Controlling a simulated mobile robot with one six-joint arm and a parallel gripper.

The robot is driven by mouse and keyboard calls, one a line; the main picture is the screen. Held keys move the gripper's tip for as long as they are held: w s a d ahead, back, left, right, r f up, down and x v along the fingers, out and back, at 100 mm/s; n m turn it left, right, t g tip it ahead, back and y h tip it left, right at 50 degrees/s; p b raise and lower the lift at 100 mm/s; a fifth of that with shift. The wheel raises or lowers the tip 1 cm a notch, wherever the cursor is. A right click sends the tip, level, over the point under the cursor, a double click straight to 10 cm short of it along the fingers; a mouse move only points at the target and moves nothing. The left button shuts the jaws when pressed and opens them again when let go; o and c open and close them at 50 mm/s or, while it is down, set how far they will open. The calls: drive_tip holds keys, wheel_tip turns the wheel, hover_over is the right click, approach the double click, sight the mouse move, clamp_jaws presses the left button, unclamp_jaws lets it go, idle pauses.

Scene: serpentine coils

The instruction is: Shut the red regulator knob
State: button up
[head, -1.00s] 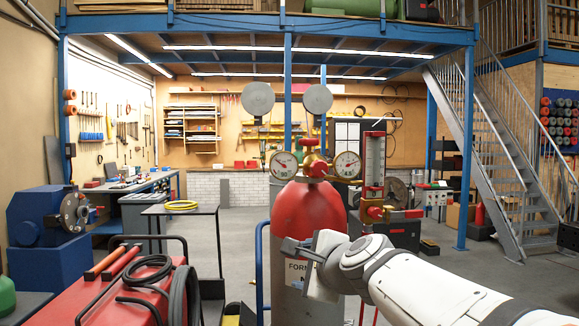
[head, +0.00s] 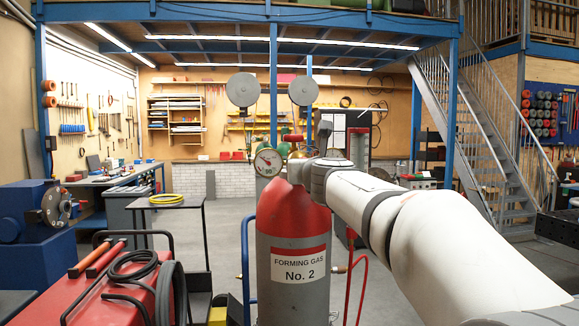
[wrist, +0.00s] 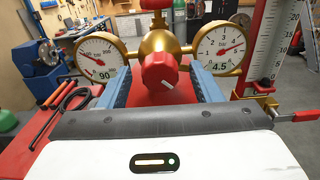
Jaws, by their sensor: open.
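The red regulator knob (wrist: 158,70) faces me in the wrist view, on the brass regulator body (wrist: 160,42). Its white mark slants toward the lower right. My gripper (wrist: 161,74) is open, with one blue-grey finger on each side of the knob. I cannot tell whether either finger touches it. The left gauge (wrist: 97,58) and right gauge (wrist: 222,48) flank the knob. In the head view my arm hides the knob and the right gauge. The red-topped cylinder (head: 292,205), labelled "FORMING GAS No. 2", stands upright below.
A tube with a scale (wrist: 292,40) and a red-handled valve (wrist: 292,115) stand close at the right in the wrist view. A red machine with black hoses (head: 120,285) stands at the lower left. Open floor (head: 232,235) lies behind the cylinder.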

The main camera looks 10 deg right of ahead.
drive_tip(key=shift+w, duration=0.5)
drive_tip(key=c, duration=1)
